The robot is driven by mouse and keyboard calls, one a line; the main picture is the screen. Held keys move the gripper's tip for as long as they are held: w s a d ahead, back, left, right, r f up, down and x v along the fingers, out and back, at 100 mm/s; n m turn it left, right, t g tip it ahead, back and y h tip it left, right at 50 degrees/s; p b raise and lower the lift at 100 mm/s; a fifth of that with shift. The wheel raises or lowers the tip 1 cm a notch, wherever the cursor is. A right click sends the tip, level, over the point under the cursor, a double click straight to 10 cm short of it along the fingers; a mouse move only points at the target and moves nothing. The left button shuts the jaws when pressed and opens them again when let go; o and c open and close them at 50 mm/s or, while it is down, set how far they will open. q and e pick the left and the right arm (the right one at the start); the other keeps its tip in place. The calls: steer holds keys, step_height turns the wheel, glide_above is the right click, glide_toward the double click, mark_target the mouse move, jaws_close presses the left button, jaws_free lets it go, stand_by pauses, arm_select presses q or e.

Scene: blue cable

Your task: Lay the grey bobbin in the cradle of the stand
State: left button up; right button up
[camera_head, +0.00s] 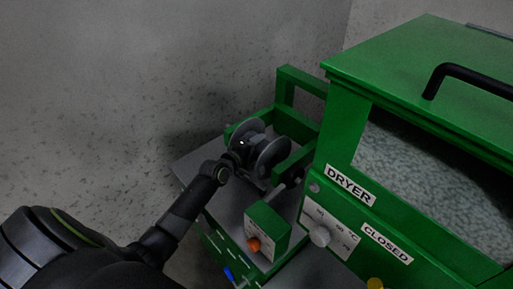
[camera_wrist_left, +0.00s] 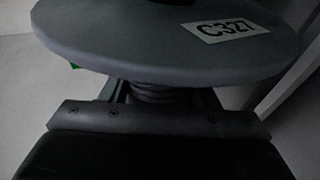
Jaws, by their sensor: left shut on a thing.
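The grey bobbin (camera_head: 273,153) has two round flanges and is at the green stand (camera_head: 290,122) beside the dryer. My left gripper (camera_head: 244,157) reaches it from the lower left and is shut on it. In the left wrist view the bobbin's flange (camera_wrist_left: 170,55) fills the top and bears a label "C327". The fingers of my left gripper (camera_wrist_left: 155,92) reach under that flange to the ribbed core. The bobbin is at the stand's green side rails, but I cannot tell whether it touches them or hangs just above. My right gripper is not in view.
The green dryer (camera_head: 345,130) with a black handle (camera_head: 465,76) and a "CLOSED" label stands close on the right. A small green box with an orange knob (camera_head: 253,244) sits in front of the stand. A grey plate (camera_head: 197,162) lies bare at the stand's left.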

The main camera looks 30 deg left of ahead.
arm_select(q)
steer(key=shift+f+b, duration=0.45)
steer(key=shift+f, duration=0.05)
stand_by(0.4)
steer(key=o, duration=1.6)
steer(key=shift+f, duration=0.2)
steer(key=p+v, duration=0.2)
steer(key=v, duration=1.5)
steer(key=shift+s+r, duration=0.2)
steer(key=shift+s, duration=0.05)
